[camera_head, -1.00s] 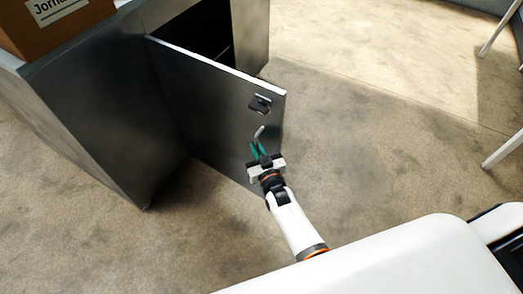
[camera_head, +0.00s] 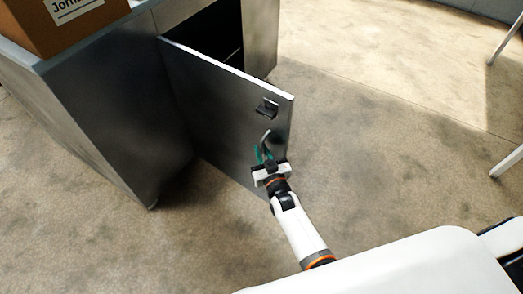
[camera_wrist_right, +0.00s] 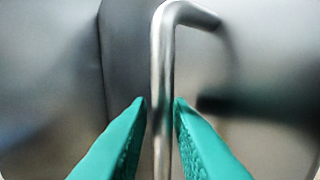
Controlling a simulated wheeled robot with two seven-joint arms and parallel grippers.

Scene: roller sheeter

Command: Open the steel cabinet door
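The steel cabinet (camera_head: 110,120) stands at the upper left in the head view. Its door (camera_head: 215,110) is swung well out from the front, and the dark inside (camera_head: 215,38) shows behind it. A bent metal handle (camera_head: 266,138) is on the door near its free edge; it also shows in the right wrist view (camera_wrist_right: 161,80). My right gripper (camera_head: 264,155) is at the handle. In the right wrist view its teal fingers (camera_wrist_right: 161,105) close on the upright bar from both sides, with little or no gap. My left gripper is out of view.
A small black latch piece (camera_head: 267,108) sits on the door above the handle. A cardboard box (camera_head: 50,22) rests on the cabinet top. The carpeted floor (camera_head: 370,130) to the right of the door is clear. White legs (camera_head: 508,160) of furniture stand at the right edge.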

